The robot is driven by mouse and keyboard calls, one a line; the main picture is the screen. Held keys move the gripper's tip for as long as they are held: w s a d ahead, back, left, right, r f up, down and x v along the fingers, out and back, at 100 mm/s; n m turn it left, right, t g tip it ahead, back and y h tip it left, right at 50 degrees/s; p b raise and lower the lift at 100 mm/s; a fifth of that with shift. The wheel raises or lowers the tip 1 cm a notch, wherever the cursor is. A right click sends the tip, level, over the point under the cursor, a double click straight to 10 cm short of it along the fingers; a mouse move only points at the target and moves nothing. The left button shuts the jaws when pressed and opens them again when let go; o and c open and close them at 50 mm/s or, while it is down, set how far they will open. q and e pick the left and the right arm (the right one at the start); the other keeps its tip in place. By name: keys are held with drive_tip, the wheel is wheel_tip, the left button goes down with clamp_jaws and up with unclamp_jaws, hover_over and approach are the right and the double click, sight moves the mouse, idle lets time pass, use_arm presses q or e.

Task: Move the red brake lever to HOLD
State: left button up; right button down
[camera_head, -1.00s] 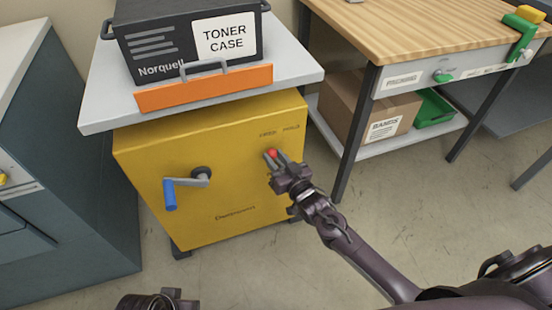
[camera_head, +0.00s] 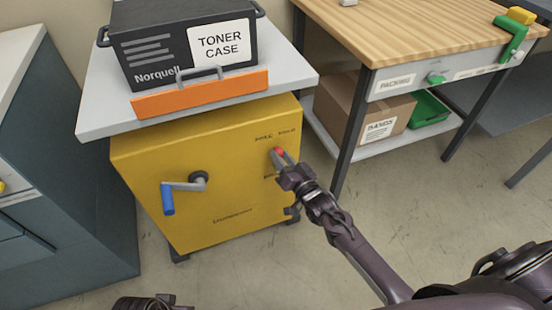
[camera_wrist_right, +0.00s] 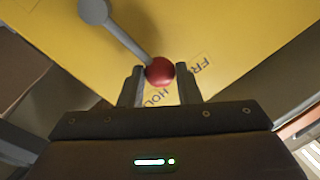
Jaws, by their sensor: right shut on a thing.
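The red ball knob of the brake lever (camera_head: 279,151) is on the front of the yellow cabinet (camera_head: 235,185). My right gripper (camera_head: 284,160) is shut on it. In the right wrist view the red knob (camera_wrist_right: 160,71) sits between the two fingertips, at the end of a grey lever arm (camera_wrist_right: 122,33). There the knob lies by the HOLD print, partly hidden, with the FREE print off to its right.
A blue-handled crank (camera_head: 168,198) is on the cabinet's left side. A toner case (camera_head: 160,45) and an orange handled piece (camera_head: 205,92) are on the grey top. The packing bench (camera_head: 425,35) stands to the right, with a box (camera_head: 365,110) below. Floor in front is clear.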

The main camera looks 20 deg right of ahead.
drive_tip(key=d+m, duration=0.1)
drive_tip(key=m, duration=0.1)
drive_tip(key=d+m, duration=0.1)
drive_tip(key=shift+d+f+m+t, duration=0.15)
drive_tip(key=shift+d+m+t, duration=0.15)
drive_tip(key=shift+m, duration=0.1)
drive_tip(key=shift+d+f+m+t+h, duration=0.15)
drive_tip(key=shift+d+f+m+h, duration=0.2)
drive_tip(key=shift+m, duration=0.35)
drive_tip(key=shift+d+m+t+h, duration=0.15)
drive_tip(key=shift+d+m, duration=0.25)
drive_tip(key=shift+m, duration=0.3)
drive_tip(key=c, duration=1.1)
unclamp_jaws()
drive_tip(key=shift+o, duration=0.2)
